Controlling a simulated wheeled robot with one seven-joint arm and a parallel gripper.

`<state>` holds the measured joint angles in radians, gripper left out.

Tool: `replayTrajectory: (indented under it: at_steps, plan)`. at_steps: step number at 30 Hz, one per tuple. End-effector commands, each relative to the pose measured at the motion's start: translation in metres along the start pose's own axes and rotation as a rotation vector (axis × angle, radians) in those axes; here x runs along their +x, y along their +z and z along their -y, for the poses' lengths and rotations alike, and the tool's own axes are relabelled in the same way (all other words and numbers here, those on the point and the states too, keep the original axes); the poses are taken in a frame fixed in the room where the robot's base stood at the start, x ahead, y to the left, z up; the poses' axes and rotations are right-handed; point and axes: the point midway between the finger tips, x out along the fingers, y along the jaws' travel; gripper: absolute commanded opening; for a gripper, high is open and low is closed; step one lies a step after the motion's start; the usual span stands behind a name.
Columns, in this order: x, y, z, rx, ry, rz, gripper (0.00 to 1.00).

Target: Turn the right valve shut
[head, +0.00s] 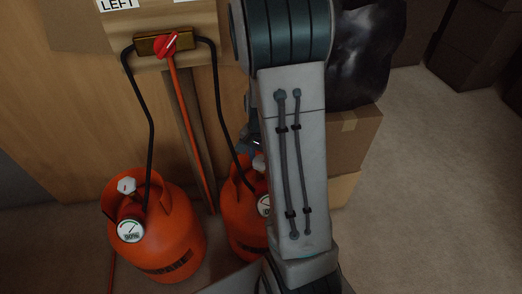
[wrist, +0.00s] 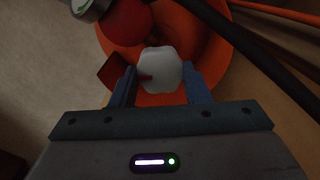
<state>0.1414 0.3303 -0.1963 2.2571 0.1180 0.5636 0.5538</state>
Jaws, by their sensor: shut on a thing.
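The right valve is a white knob (wrist: 160,70) on top of an orange cylinder. In the wrist view my gripper (wrist: 160,88) has its two fingers on either side of the knob, shut on it. The right cylinder (head: 242,215) shows in the head view, partly hidden behind my arm; only a sliver of its knob (head: 259,163) shows there. The left cylinder (head: 165,235) stands beside it with its own white knob (head: 127,186) and a gauge (head: 130,231) reading 50%.
A brass changeover block (head: 150,46) with a red lever (head: 166,44) is on the wooden panel, under a LEFT sign (head: 118,4). Black hoses (head: 152,130) run down from it to the cylinders. Cardboard boxes (head: 352,140) and a black bag (head: 362,60) stand at the right.

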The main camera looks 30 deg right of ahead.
Motion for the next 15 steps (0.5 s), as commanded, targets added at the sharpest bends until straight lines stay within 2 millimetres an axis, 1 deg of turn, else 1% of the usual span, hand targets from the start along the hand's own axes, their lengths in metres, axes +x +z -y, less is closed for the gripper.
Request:
replayTrajectory:
  at_steps: [1,15]
  plan:
    - [-0.0039,0.0,0.0001,0.044,0.001,0.0,0.2]
    - [-0.0042,0.0,0.0,0.488,0.002,-0.001,0.2]
